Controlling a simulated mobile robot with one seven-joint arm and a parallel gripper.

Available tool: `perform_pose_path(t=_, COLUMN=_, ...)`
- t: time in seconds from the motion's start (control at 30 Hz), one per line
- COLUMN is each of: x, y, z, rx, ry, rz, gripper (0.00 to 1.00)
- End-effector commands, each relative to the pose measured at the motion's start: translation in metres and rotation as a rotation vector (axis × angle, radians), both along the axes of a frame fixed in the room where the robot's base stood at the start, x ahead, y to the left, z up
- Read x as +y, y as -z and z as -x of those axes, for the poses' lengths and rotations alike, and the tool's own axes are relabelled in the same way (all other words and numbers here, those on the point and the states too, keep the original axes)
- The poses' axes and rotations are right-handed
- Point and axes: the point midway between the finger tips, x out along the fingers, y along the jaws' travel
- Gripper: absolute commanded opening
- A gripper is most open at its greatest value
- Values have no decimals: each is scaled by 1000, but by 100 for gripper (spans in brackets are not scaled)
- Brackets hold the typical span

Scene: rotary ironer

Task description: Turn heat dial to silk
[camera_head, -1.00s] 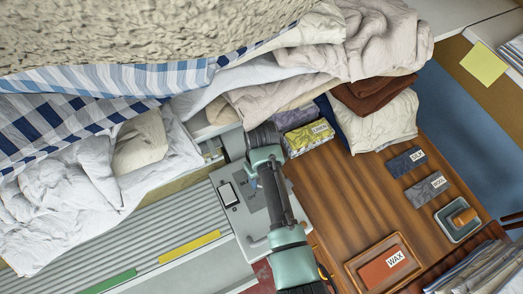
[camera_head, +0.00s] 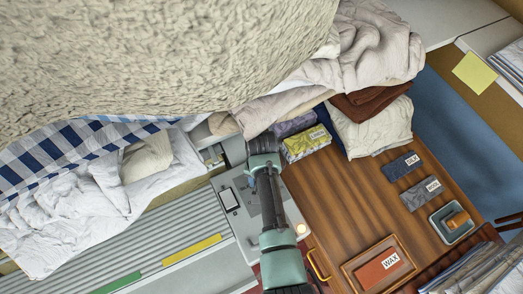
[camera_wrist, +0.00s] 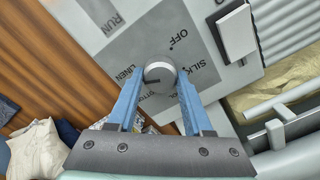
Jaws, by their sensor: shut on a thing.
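The heat dial (camera_wrist: 160,77) is a round grey knob on the grey control panel (camera_wrist: 133,47) in the wrist view. My gripper (camera_wrist: 160,79) has one blue finger on each side of it, shut on it. A dark mark on the knob points left, toward the LINEN side. The SILK label (camera_wrist: 207,68) is printed to the right of the dial, and the OFF label (camera_wrist: 177,39) above right. The fingers hide part of the dial face. In the head view the panel (camera_head: 229,226) shows beside my arm, but the dial and fingertips are hidden.
A white rocker-like block (camera_wrist: 236,32) stands on the panel near the dial. In the head view, a wooden table (camera_head: 335,200) right of the panel holds folded cloths and a WAX tray (camera_head: 347,268). Bulky beige fabric (camera_head: 150,60) fills the upper left.

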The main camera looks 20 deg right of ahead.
Motion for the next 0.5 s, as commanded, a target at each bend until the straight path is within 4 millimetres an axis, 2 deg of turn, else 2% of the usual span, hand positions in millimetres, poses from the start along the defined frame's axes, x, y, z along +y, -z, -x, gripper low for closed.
perform_pose_path(t=0.5, x=-1, y=-1, z=-1, rx=-2, ry=96, rz=2, gripper=0)
